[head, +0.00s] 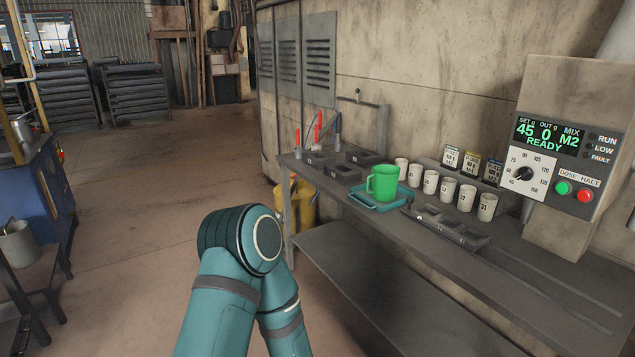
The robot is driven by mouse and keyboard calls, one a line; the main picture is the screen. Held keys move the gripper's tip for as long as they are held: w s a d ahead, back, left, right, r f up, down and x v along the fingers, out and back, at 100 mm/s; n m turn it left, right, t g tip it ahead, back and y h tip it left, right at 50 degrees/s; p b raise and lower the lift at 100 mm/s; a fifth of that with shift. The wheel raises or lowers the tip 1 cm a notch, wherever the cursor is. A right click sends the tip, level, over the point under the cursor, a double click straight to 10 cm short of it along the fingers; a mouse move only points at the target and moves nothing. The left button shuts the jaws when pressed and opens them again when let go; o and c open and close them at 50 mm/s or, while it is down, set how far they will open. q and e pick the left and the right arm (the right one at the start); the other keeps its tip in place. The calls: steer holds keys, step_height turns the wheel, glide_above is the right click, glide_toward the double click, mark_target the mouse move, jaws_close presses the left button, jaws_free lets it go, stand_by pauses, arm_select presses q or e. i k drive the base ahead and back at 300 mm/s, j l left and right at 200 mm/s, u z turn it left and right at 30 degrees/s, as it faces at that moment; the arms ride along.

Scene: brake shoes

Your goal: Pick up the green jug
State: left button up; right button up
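The green jug (384,181) stands upright on a teal tray (366,202) on the grey workbench at the right. Its handle points to the left. One of my teal arms rises from the bottom middle of the head view, with its bent joint in front of the bench's left end. Neither of my grippers shows in this view. Nothing is seen touching the jug.
Several numbered white cups (445,189) stand in a row right of the jug. Dark moulds (445,228) lie in front of them, others (343,174) behind left. A control box (560,130) reads READY. The bench's (500,265) front right is mostly clear. A yellow bin (304,203) stands by its left end.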

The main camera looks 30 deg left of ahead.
mark_target(384, 177)
steer(key=u, duration=0.45)
steer(key=z, duration=0.45)
steer(key=i+j+z, duration=0.2)
steer(key=z, duration=0.3)
steer(key=i+j+z, duration=0.1)
steer(key=j+z, duration=0.4)
steer(key=i+j+z, duration=0.2)
steer(key=j, duration=0.25)
steer(key=k+j+z, duration=0.15)
steer(key=j, duration=0.8)
steer(key=i+j+z, duration=0.15)
steer(key=j, duration=0.35)
